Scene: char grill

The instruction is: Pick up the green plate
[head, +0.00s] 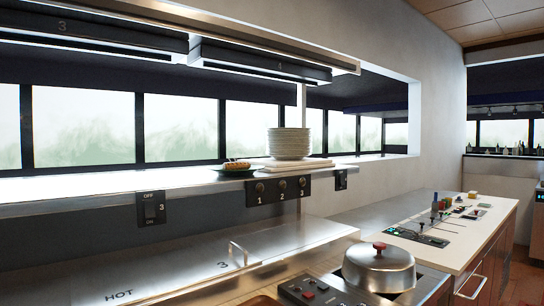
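The green plate (228,172) lies on the metal pass shelf, left of a stack of white plates, in the head view. It is dark green, and a piece of brown and yellowish food (237,165) rests on it. Neither of my grippers shows in the head view, so I cannot see how they stand to the plate.
White plates (290,143) are stacked on a pale board beside the green plate. The shelf (100,185) is bare to the left. Below are a steel counter with a handle (238,252), a domed lid (379,268) and a control box (307,291).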

